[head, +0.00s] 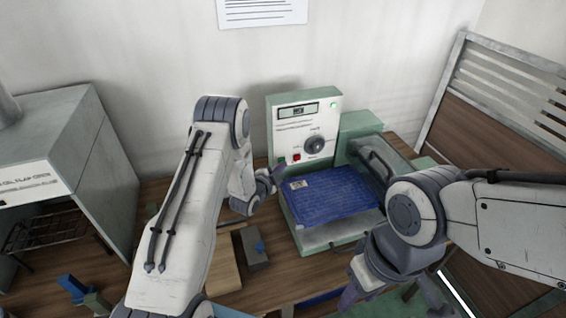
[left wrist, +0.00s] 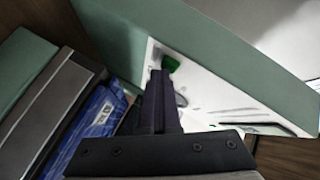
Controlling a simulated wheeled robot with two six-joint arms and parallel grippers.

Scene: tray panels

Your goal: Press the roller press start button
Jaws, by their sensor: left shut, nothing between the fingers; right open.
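The roller press has a green housing (head: 274,128) with a white control panel, a display, a black knob (head: 315,144) and a red button (head: 297,157). In the left wrist view a green button (left wrist: 170,63) stands on the white panel (left wrist: 205,92). In the head view that button does not show; my left gripper is over that part. My left gripper (head: 279,168) is shut and empty at the panel's lower left. Its fingertips (left wrist: 159,74) are close below the green button; contact cannot be told. My right gripper (head: 394,295) is open and empty in front of the press.
A blue sheet (head: 330,192) lies on the press bed. A grey oven (head: 70,150) stands left, a slatted rack (head: 510,90) right.

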